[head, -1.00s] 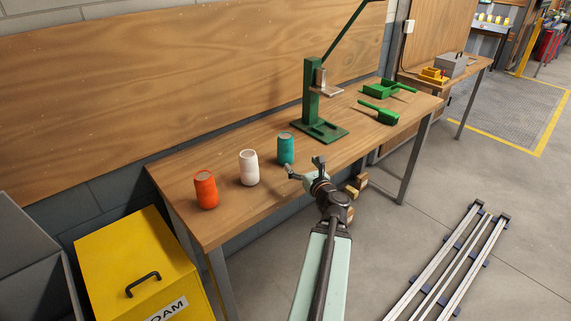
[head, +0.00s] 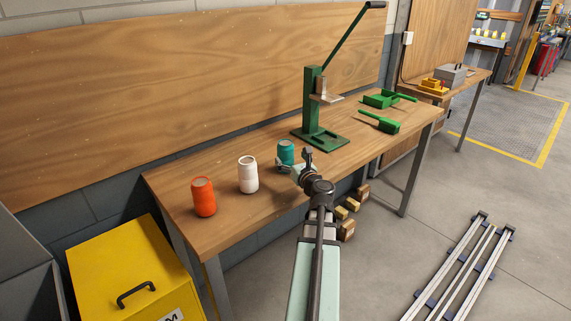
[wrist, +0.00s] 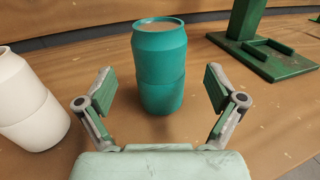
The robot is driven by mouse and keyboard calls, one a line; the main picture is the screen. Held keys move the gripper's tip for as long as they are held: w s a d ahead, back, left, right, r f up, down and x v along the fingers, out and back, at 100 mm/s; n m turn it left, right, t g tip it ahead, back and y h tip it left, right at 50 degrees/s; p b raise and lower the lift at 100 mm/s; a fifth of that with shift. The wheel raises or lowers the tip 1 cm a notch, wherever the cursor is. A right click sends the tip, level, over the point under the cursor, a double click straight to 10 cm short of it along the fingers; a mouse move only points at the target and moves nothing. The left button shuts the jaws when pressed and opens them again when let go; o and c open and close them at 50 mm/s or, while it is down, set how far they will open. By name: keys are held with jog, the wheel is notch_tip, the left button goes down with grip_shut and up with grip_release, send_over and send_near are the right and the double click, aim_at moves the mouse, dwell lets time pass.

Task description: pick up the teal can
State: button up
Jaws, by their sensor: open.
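The teal can (head: 286,150) stands upright on the wooden table, and it also shows large in the middle of the wrist view (wrist: 160,68). My gripper (head: 292,168) is at the can's near side in the head view and partly covers its lower part. In the wrist view my gripper (wrist: 158,92) is open. Its two fingers are spread to the left and right of the can, with a gap on each side. The can's near face lies between or just beyond the fingertips; the exact depth is hard to tell.
A white can (head: 248,174) and an orange can (head: 204,196) stand to the left on the table (head: 235,222). A green press (head: 314,110) stands to the right behind. A green brush (head: 380,122) and a green dustpan (head: 380,100) lie farther right. A yellow bin (head: 125,265) stands at lower left.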

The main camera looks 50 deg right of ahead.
jog(key=x, duration=0.5)
jog(key=shift+w+f+p, duration=0.1)
jog(key=shift+p, duration=0.3)
jog(key=c, duration=0.9)
